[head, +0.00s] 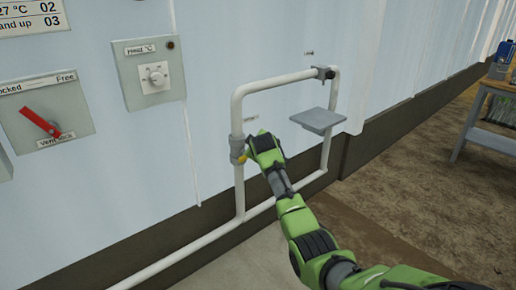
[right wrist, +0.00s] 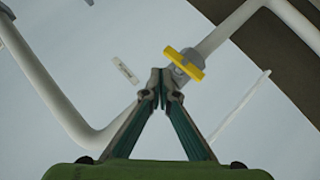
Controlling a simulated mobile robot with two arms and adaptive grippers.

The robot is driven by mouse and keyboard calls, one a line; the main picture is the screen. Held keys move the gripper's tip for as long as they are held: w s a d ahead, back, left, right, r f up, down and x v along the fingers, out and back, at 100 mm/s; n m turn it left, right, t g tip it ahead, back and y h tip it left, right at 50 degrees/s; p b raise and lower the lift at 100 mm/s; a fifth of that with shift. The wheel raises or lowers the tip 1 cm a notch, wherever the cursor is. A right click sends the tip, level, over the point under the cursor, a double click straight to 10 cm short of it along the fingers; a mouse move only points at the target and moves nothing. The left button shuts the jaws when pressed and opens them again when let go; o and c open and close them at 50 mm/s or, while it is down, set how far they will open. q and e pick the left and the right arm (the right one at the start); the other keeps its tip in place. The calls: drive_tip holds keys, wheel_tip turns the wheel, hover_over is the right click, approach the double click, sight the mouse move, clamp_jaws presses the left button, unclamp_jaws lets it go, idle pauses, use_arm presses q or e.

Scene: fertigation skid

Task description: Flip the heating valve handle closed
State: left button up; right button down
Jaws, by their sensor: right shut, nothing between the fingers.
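A valve with a yellow handle (right wrist: 185,64) sits on a white pipe (right wrist: 228,30) in the right wrist view. The handle lies across the pipe there. In the head view the valve (head: 237,148) is on the left upright of the pipe loop, partly covered by my right gripper (head: 248,150). My right gripper (right wrist: 164,82) is shut and empty, its fingertips just beside the valve and handle in the picture. I cannot tell whether they touch. A small label (right wrist: 125,70) is on the wall nearby; its text is unreadable. My left gripper is not in view.
A grey shelf plate (head: 318,120) juts out right of my gripper. A dark fitting (head: 325,73) sits on the pipe loop's top right. A dial box (head: 152,78) and a panel with a red lever (head: 40,122) are on the left wall. A workbench (head: 490,120) stands far right.

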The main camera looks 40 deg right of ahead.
drive_tip(key=shift+v, duration=2.4)
drive_tip(key=shift+f, duration=0.1)
